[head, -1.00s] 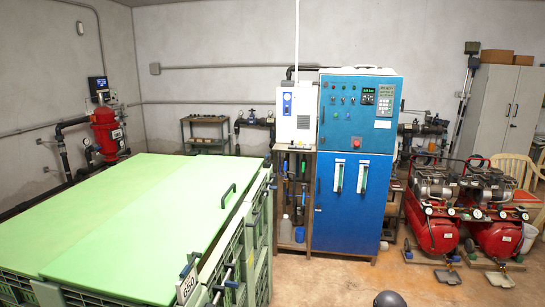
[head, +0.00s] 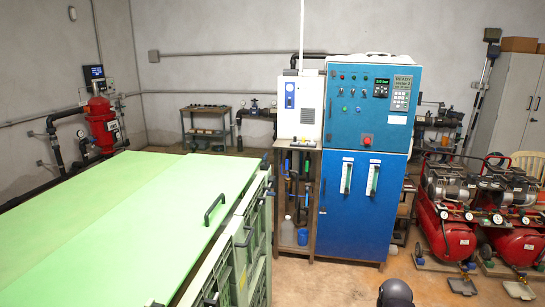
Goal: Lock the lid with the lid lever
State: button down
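The light-green lid (head: 140,235) lies flat on a large green crate-like container (head: 258,250) at the left of the head view. A black bar handle (head: 214,210) stands up near the lid's right edge. Several small dark levers show along the container's right side, one of them a lever (head: 243,238) near its middle. I cannot tell which is the lid lever, or whether any of them is locked. The container's near end is cut off by the frame. My gripper is not in view.
A blue control cabinet (head: 366,195) stands past the container, with a white unit (head: 300,105) beside it. Red compressors (head: 445,235) stand at the right, with pedals on the floor. Bare concrete floor (head: 325,285) lies between container and compressors. A red filter tank (head: 102,125) is at the back left.

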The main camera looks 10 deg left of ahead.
aim_at(265, 158)
jog(key=i, duration=2.3)
jog(key=u, duration=0.15)
